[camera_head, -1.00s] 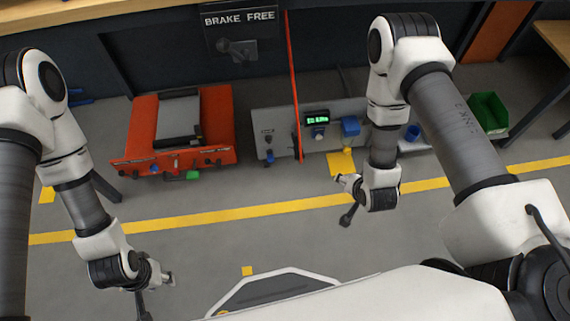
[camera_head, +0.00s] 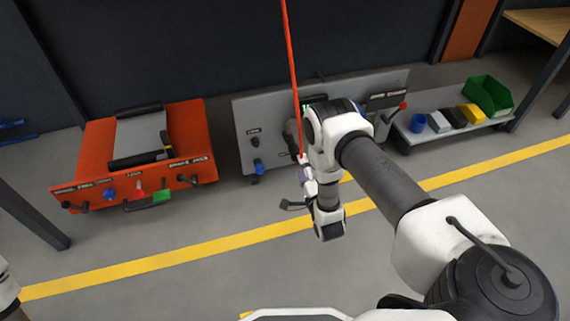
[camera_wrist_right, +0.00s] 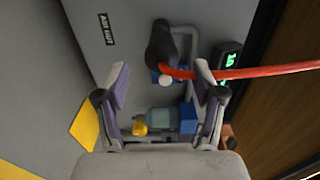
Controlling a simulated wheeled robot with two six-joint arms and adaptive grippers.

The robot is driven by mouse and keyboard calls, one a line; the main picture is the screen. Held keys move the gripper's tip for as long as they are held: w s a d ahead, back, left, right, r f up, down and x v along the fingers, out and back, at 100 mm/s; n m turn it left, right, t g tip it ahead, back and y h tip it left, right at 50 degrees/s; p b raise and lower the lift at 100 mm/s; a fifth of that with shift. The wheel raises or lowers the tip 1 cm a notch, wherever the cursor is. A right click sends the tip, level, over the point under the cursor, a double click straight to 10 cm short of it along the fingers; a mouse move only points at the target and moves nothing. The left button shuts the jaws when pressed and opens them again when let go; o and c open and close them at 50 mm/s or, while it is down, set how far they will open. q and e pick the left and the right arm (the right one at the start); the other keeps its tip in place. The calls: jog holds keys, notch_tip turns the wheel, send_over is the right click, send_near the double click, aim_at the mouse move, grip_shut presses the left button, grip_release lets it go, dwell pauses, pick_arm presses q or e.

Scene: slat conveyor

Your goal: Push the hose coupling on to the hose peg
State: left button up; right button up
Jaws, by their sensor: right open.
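The red hose (camera_head: 291,70) hangs in front of the grey panel (camera_head: 243,108). Its lower end reaches my right gripper (camera_head: 296,188) in the head view. In the right wrist view the hose (camera_wrist_right: 270,70) comes in from the right, passes one fingertip and meets a dark cylindrical piece (camera_wrist_right: 160,42), which looks like the coupling. My right gripper (camera_wrist_right: 162,76) is open, with that piece ahead of its fingers, not gripped. I cannot tell which part of the panel is the hose peg. My left gripper is out of view.
The panel carries a lit display (camera_wrist_right: 228,55), a blue plate with a white knob (camera_wrist_right: 165,79) and a blue block (camera_wrist_right: 188,117). An orange unit (camera_head: 90,150) stands left. A low shelf (camera_head: 455,130) with a green bin (camera_head: 489,95) stands right.

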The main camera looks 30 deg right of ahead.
aim_at(293, 147)
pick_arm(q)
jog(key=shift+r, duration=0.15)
pick_arm(e)
jog(key=shift+r, duration=0.1)
jog(key=shift+w, duration=0.1)
jog(key=b+x, duration=0.3)
jog(key=x, duration=0.4)
jog(key=shift+w+b, duration=0.2)
jog(key=shift+b, duration=0.15)
jog(key=shift+w+d, duration=0.2)
jog(key=shift+w, duration=0.45)
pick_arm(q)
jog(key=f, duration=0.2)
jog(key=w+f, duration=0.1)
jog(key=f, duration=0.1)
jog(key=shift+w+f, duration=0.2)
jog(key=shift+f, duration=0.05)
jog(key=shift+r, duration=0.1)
